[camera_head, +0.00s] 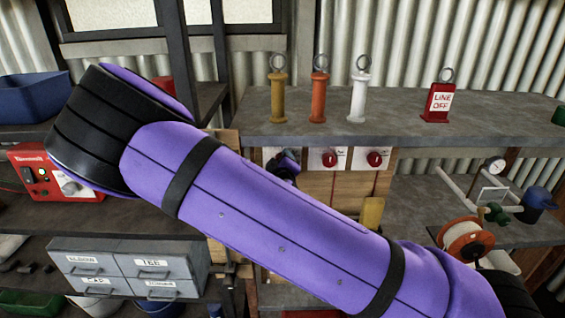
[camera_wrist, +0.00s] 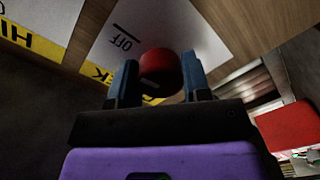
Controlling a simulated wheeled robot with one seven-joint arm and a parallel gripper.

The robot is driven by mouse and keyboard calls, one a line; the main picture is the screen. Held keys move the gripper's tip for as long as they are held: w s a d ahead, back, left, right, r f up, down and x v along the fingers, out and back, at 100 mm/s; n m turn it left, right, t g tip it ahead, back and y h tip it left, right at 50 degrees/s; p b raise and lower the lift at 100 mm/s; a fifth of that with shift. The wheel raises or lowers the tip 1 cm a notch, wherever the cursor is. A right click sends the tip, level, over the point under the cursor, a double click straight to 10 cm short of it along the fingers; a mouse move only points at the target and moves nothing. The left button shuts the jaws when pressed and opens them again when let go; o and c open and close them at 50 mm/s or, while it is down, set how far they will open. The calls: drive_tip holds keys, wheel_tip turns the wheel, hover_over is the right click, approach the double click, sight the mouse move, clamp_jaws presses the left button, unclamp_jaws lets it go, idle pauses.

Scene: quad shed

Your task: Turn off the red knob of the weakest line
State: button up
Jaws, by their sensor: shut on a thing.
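In the wrist view my gripper (camera_wrist: 160,64) is shut on a red knob (camera_wrist: 161,76), one blue-grey finger on each side. Behind it is a white plate (camera_wrist: 120,38) marked OFF, with a yellow label partly hidden by the finger. In the head view my gripper (camera_head: 287,165) is at the leftmost white plate under the shelf; its knob is hidden there. Two other red knobs show to the right, a middle one (camera_head: 329,158) and a right one (camera_head: 375,158), on their own white plates. Line strengths cannot be read here.
On the shelf (camera_head: 430,130) above stand yellow (camera_head: 277,97), orange (camera_head: 319,97) and white (camera_head: 358,97) ringed posts and a red LINE OFF tag (camera_head: 438,102). My arm crosses the middle, hiding much of the board.

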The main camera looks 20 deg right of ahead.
drive_tip(key=shift+m, duration=0.6)
drive_tip(key=o, duration=0.9)
drive_tip(key=v, duration=1)
drive_tip(key=shift+s+a, duration=0.1)
drive_tip(key=shift+s, duration=0.3)
drive_tip(key=shift+s, duration=0.1)
